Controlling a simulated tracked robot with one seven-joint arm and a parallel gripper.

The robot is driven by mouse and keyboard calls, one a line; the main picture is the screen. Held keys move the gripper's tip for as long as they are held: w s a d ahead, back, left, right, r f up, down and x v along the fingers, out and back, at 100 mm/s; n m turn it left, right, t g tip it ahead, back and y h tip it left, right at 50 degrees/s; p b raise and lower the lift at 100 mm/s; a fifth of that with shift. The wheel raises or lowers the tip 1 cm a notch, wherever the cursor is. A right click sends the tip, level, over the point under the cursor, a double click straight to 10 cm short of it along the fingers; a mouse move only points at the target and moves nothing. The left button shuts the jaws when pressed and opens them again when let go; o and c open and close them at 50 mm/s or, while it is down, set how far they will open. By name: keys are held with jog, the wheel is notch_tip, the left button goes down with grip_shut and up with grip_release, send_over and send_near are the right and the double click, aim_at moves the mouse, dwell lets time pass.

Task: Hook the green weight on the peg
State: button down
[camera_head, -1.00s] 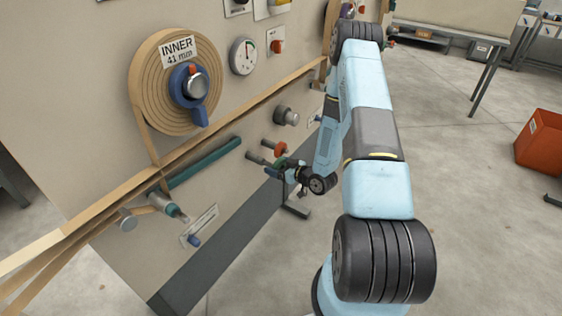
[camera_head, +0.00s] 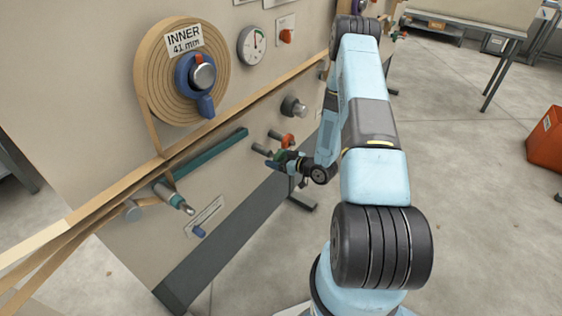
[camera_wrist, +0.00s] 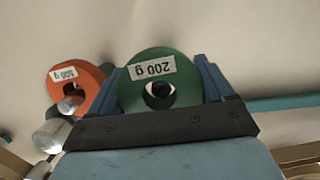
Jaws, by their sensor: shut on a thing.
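The green weight (camera_wrist: 160,62) is a disc with a white label reading 200 g and a hole in its middle. It sits between the two blue fingers of my gripper (camera_wrist: 164,84), which are shut on it. In the head view my gripper (camera_head: 281,161) is small and close to the machine's panel, beside the pegs. Green of the weight shows only faintly there. A grey peg (camera_wrist: 48,137) shows at the left in the wrist view, beside an orange weight (camera_wrist: 62,82). I cannot tell whether the green weight touches a peg.
The orange weight also shows in the head view (camera_head: 288,139). The beige panel (camera_head: 115,75) carries a tape roll marked INNER (camera_head: 160,98), a gauge (camera_head: 251,45) and a teal bar (camera_head: 212,153). A red crate (camera_head: 547,140) stands on open floor at the right.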

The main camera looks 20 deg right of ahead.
aim_at(270, 156)
jog(key=shift+r+x, duration=0.2)
jog(key=shift+x, duration=0.65)
jog(key=shift+r+x, duration=0.2)
jog(key=shift+x, duration=0.7)
jog(key=shift+w+a+f, duration=0.15)
jog(key=shift+w, duration=0.05)
grip_release()
